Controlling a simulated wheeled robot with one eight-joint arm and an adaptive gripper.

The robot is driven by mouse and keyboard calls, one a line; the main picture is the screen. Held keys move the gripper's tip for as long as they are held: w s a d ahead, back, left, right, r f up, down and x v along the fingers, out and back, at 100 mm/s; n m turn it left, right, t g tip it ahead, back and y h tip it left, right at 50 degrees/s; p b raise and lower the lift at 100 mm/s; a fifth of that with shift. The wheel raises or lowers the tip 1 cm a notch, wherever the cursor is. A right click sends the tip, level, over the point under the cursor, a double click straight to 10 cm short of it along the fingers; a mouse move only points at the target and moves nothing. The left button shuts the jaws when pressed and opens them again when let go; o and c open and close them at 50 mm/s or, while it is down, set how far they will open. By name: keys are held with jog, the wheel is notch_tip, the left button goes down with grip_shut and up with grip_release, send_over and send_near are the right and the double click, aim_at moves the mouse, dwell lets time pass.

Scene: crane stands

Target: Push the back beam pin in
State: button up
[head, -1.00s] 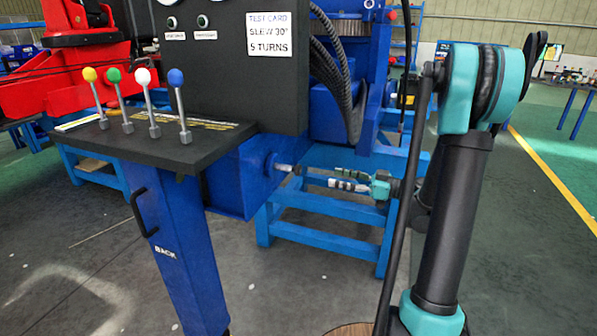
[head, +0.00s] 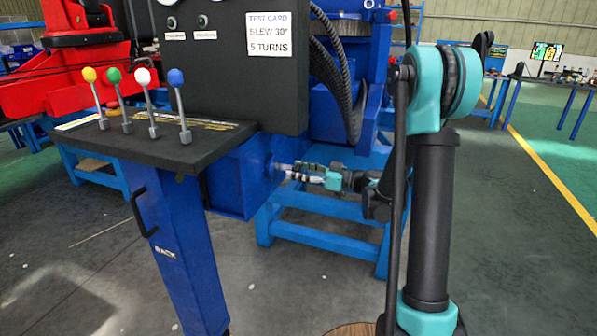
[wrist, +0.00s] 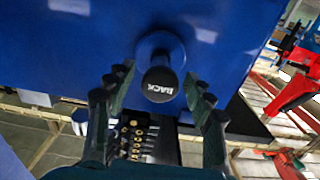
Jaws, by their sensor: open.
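The back beam pin (wrist: 160,80) sticks out of the blue beam face in the wrist view, its dark round end lettered BACK. My gripper (wrist: 160,100) is open, with one finger on each side of the pin's end. I cannot tell if a finger touches it. In the head view my gripper (head: 297,172) reaches left to the pin, and its fingers partly hide the pin's end.
A control stand with several coloured levers (head: 150,105) is at the left, above a blue leg marked BACK (head: 165,252). Black hoses (head: 338,85) hang above my gripper. A blue trestle (head: 320,225) stands behind and below it.

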aim_at(291, 169)
grip_shut()
dwell(0.3)
jog(key=shift+x, duration=2.4)
grip_release()
jog(key=shift+a, duration=0.15)
jog(key=v, duration=1.2)
